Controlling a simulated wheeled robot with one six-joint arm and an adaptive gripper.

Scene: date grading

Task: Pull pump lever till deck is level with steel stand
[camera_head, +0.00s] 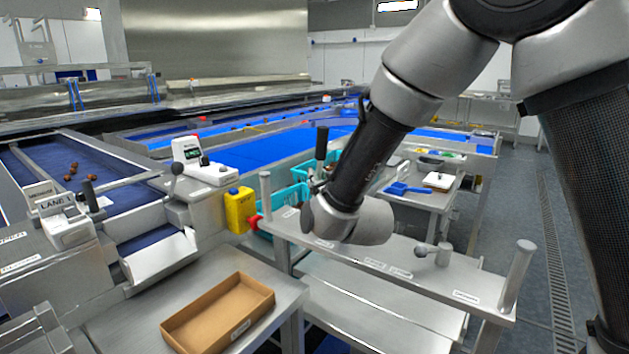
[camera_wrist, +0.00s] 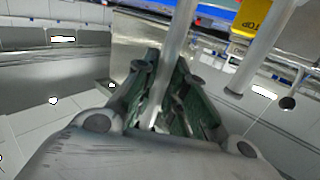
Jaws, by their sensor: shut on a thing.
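In the wrist view my gripper (camera_wrist: 165,112) is shut on a bare steel rod (camera_wrist: 181,45), which rises between its dark green fingers and looks like the pump lever. In the head view the fingers are hidden behind my wrist; a black-handled lever (camera_head: 321,143) stands just behind it, and I cannot tell whether it is the same rod. A steel frame with a labelled top rail (camera_head: 395,264) and upright end posts stands below my wrist. A flat steel surface (camera_head: 350,300), perhaps the deck, lies lower beneath the rail. I cannot tell which surface is the stand, nor whether they are level.
A short ball-ended lever (camera_head: 433,249) is on the rail. A brown tray (camera_head: 218,313) lies on a table at front left. A side table with a blue scoop (camera_head: 408,188) stands behind. Floor is clear at right.

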